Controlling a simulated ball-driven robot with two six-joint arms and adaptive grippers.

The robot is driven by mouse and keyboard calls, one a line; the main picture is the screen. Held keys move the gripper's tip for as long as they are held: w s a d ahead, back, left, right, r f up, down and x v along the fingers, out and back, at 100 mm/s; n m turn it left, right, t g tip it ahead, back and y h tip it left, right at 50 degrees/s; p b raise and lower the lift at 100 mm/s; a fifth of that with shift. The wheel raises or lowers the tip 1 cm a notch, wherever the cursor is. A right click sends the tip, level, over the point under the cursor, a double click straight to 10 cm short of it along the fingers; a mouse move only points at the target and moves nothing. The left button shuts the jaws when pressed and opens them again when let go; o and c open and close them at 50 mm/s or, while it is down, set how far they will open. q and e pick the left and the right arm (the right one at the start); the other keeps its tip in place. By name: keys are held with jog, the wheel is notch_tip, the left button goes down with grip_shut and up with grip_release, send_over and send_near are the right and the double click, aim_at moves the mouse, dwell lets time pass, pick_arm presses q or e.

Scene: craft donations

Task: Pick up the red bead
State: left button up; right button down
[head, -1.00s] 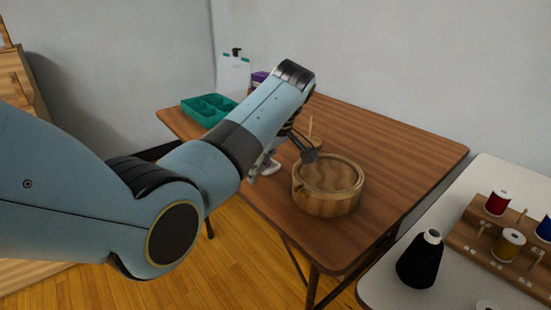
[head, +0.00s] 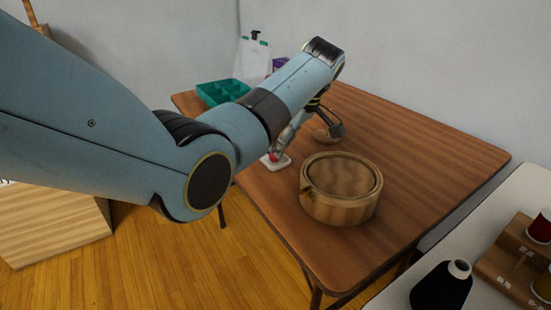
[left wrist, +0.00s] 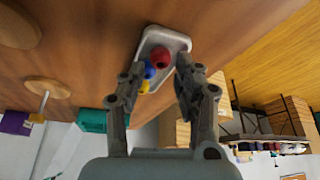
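The red bead (left wrist: 162,60) lies in a small white tray (left wrist: 177,40), together with a blue bead (left wrist: 149,69) and a yellow bead (left wrist: 144,86). In the head view the tray (head: 267,164) is on the wooden table, with the red bead (head: 285,160) partly seen beside a finger. My left gripper (left wrist: 160,73) is open and empty. In the wrist view its fingers lie either side of the beads, with the red bead nearer the right finger. I cannot tell how high the fingers are above the tray. My right gripper is not in view.
A round wooden box (head: 340,204) stands close to the tray on the table (head: 425,160). A round wooden base (head: 322,136) is partly behind my gripper. A teal divided tray (head: 222,93) is at the back left. A white table with thread spools is at right.

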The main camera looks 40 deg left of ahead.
pick_arm(q)
jog(key=x, duration=0.3)
jog(key=shift+a+f+b, duration=0.2)
jog(key=shift+f+b, duration=0.1)
jog(key=shift+b, duration=0.1)
jog(key=shift+s, duration=0.1)
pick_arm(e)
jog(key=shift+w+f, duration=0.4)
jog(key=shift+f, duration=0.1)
pick_arm(q)
jog(key=shift+o, duration=0.3)
jog(key=shift+f, duration=0.1)
jog(key=shift+s, duration=0.1)
jog(key=c, duration=0.3)
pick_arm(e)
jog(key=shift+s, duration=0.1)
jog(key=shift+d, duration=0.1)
